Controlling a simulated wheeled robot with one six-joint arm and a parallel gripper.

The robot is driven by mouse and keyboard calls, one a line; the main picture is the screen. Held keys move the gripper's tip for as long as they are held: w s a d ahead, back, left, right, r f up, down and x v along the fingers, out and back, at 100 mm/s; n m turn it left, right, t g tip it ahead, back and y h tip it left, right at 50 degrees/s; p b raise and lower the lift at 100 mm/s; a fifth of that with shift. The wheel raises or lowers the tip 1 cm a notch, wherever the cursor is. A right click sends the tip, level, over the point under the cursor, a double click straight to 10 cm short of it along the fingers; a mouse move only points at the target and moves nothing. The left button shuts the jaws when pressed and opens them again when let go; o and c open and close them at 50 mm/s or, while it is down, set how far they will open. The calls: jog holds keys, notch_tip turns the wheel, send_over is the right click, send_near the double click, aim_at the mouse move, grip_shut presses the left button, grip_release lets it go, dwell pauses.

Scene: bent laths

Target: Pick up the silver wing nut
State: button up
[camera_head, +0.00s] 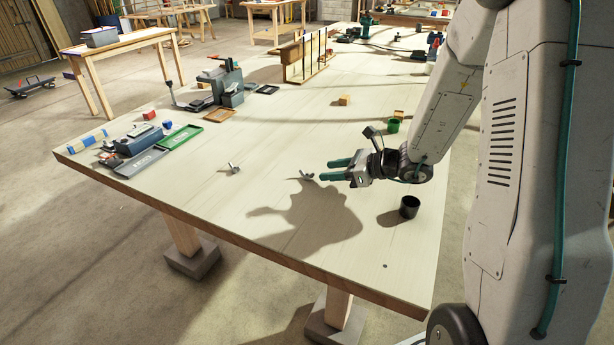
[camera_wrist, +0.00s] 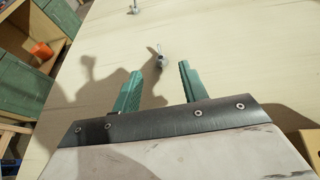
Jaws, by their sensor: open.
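A small grey metal wing nut (camera_head: 306,176) lies on the pale workbench (camera_head: 275,150), just left of my fingertips in the head view. In the wrist view this wing nut (camera_wrist: 161,62) shows just beyond the gap between the fingertips. My gripper (camera_head: 326,170) has teal fingers, set apart with nothing between them; it also shows in the wrist view (camera_wrist: 160,69). A second greyish wing nut (camera_head: 233,168) lies farther left, and shows at the top of the wrist view (camera_wrist: 104,8). I cannot tell by colour which one is silver.
A black cup (camera_head: 409,207) stands right of my gripper, near the bench's right edge. A green cup (camera_head: 393,125) and wooden blocks (camera_head: 344,100) are farther back. Trays and grey tools (camera_head: 145,138) fill the left end. The bench around the wing nuts is clear.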

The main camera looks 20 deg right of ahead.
aim_at(313, 174)
jog(key=x, duration=0.6)
jog(key=shift+w+f, duration=0.1)
jog(key=shift+f, duration=0.2)
jog(key=shift+c, duration=0.3)
grip_shut()
